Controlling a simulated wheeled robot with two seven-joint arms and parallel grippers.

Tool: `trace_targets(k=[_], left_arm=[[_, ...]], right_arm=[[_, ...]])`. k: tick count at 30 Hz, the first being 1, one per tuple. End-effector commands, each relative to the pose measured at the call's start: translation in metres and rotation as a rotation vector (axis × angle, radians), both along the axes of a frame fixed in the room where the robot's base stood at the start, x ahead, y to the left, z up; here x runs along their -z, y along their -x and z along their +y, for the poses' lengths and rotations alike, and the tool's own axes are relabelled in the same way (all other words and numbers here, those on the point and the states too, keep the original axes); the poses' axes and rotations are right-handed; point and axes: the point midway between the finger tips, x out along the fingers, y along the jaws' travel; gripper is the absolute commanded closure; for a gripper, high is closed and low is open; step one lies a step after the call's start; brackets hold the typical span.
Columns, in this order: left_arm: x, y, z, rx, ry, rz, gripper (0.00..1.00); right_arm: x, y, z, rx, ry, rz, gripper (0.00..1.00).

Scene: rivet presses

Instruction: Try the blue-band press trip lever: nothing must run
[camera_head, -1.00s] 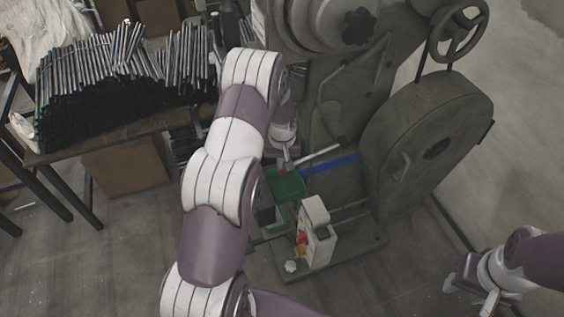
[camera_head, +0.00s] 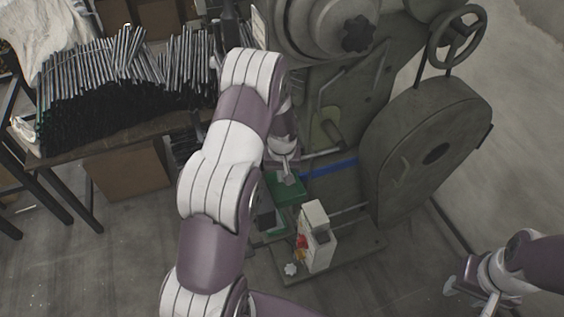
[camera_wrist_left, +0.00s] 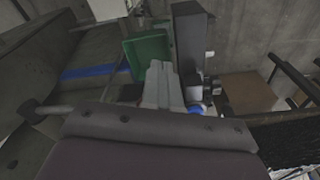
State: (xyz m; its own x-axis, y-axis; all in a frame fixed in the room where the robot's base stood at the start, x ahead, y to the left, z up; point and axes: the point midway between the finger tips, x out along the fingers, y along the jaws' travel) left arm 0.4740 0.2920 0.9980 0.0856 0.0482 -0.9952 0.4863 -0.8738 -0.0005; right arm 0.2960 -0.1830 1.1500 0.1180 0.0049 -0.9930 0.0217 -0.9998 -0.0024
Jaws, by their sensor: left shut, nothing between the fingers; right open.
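The grey-green press (camera_head: 395,150) carries a blue band (camera_head: 330,170), which also shows in the left wrist view (camera_wrist_left: 95,72). A bar-like lever (camera_head: 322,154) projects from the press just above the band. I cannot tell for sure that it is the trip lever. My left gripper (camera_head: 286,174) is shut and empty, left of the band, over the green tray (camera_head: 289,190). In the left wrist view its fingers (camera_wrist_left: 160,80) point towards the tray. Contact with the lever cannot be made out. My right gripper (camera_head: 470,288) is open at lower right, away from the press.
A white control box (camera_head: 316,240) with a red button stands in front of the press. A handwheel (camera_head: 456,38) is at upper right. A table (camera_head: 120,137) with bundled rods stands at left, a cardboard box (camera_head: 128,172) beneath. Floor is clear at lower left.

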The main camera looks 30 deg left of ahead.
Motion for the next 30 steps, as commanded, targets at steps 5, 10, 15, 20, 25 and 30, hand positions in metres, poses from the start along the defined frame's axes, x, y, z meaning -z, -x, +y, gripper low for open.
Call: trace_targets(k=[5,10,15,20,25,30], left_arm=[[-0.020,0.000,-0.001,0.000,-0.001,-0.006,1.00],[-0.059,0.004,-0.003,0.000,-0.003,-0.009,1.00],[-0.096,0.009,-0.005,-0.001,-0.001,-0.006,1.00],[-0.118,0.011,-0.006,0.000,-0.001,-0.004,1.00],[-0.126,0.012,-0.007,0.000,0.000,-0.002,1.00],[-0.127,0.013,-0.007,0.000,-0.001,-0.002,1.00]], right_arm=[[0.008,0.000,0.000,0.000,0.000,0.000,0.57],[0.020,0.000,0.000,0.000,0.000,0.000,0.57],[0.027,0.000,0.000,0.000,0.000,0.000,0.57],[0.031,0.000,0.000,0.000,0.000,0.000,0.57],[0.031,0.000,0.000,0.000,0.000,0.000,0.57],[0.031,0.000,0.000,0.000,0.000,0.000,0.57]])
